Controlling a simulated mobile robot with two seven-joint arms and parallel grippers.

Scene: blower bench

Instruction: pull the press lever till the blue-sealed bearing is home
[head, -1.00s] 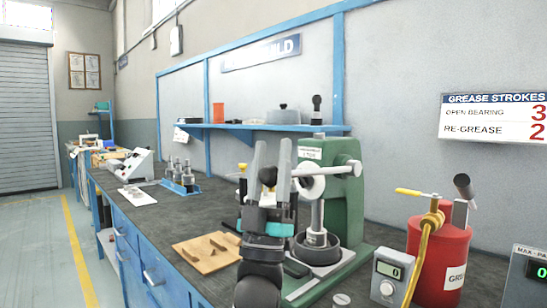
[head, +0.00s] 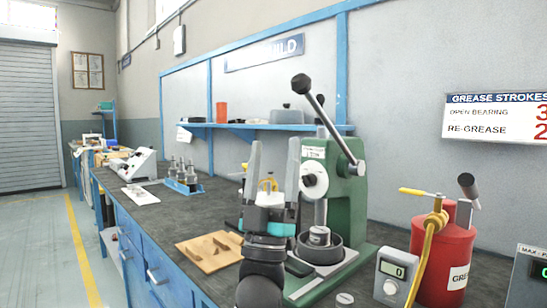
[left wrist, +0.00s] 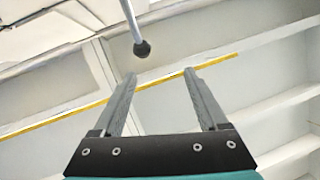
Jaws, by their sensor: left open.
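The green arbor press (head: 345,190) stands on the bench. Its lever (head: 330,127) slants up and left to a black ball knob (head: 301,84). My left gripper (head: 273,148) points up in front of the press, open and empty, below the knob in the picture. In the left wrist view the knob (left wrist: 142,48) shows beyond and between the open fingertips (left wrist: 160,75), apart from them. The press ram (head: 320,212) comes down to a silver part (head: 319,236) in a dark round cup (head: 320,252). I cannot make out a blue seal or how deep the bearing sits. My right gripper is not in view.
A wooden board (head: 210,250) with small pieces lies left of my gripper. A grey meter (head: 391,275) and a red grease pot (head: 441,245) stand right of the press. A blue rack (head: 184,187) is further back. A shelf (head: 265,126) runs behind the press.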

